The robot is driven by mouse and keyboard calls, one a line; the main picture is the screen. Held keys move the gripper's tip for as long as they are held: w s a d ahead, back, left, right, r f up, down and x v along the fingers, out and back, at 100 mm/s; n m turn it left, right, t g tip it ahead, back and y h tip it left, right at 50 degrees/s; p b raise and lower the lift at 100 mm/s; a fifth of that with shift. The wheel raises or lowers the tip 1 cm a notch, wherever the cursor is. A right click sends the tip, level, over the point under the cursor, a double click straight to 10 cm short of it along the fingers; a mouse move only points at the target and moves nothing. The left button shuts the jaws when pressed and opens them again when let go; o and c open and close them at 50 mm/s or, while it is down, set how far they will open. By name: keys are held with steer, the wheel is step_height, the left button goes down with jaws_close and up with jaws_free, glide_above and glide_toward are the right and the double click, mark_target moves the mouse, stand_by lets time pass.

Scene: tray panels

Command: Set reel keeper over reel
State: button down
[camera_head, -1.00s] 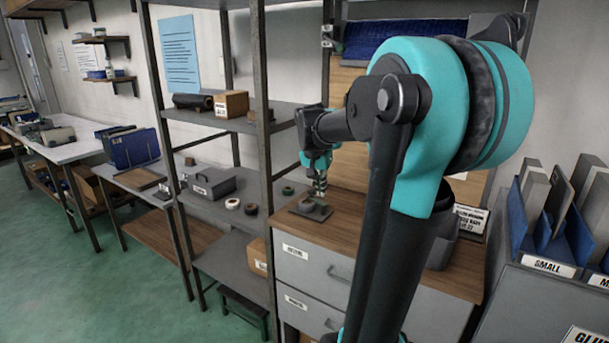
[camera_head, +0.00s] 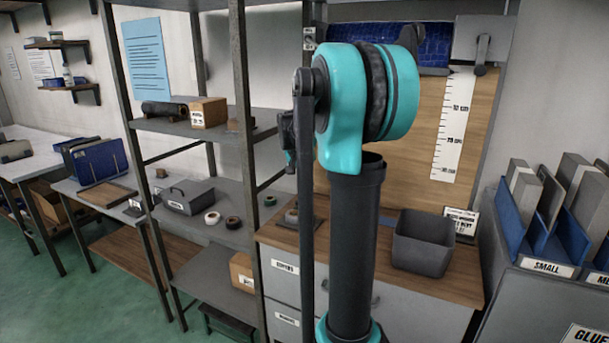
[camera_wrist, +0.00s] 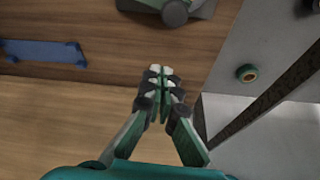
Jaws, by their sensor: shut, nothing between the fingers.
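A dark plate (camera_head: 308,222) lies on the wooden counter at the left end, with a small grey-brown piece (camera_head: 291,214) on it, partly hidden behind my arm. In the wrist view, a grey-green piece with a round end (camera_wrist: 174,12) sits on the plate, cut off by the top edge. I cannot tell reel from keeper in it. My gripper (camera_wrist: 160,75) is shut and empty over bare wood, apart from that piece. In the head view my arm hides the fingers.
A grey open bin (camera_head: 424,243) stands on the counter at right. The shelf on the left holds a white roll (camera_head: 212,217), a brown roll (camera_head: 233,223) and a small green-ringed roll (camera_wrist: 247,73). A shelf post (camera_wrist: 270,98) stands close by. A blue strip (camera_wrist: 42,52) shows left in the wrist view.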

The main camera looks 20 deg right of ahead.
mark_target(297, 201)
steer(key=shift+s+a+f, duration=0.3)
steer(key=shift+s+a, duration=0.3)
steer(key=shift+a, duration=0.15)
steer(key=shift+s+a+f, duration=0.3)
steer(key=shift+s+a, duration=0.25)
steer(key=shift+a, duration=0.2)
steer(key=shift+s+a+n+t+y, duration=0.15)
steer(key=shift+a+n, duration=0.2)
steer(key=shift+n, duration=0.2)
steer(key=shift+s+a+n+t+y, duration=0.15)
steer(key=shift+a+n, duration=0.15)
steer(key=shift+n, duration=0.25)
steer(key=shift+s+a, duration=0.1)
steer(key=shift+a, duration=0.3)
steer(key=shift+d, duration=0.1)
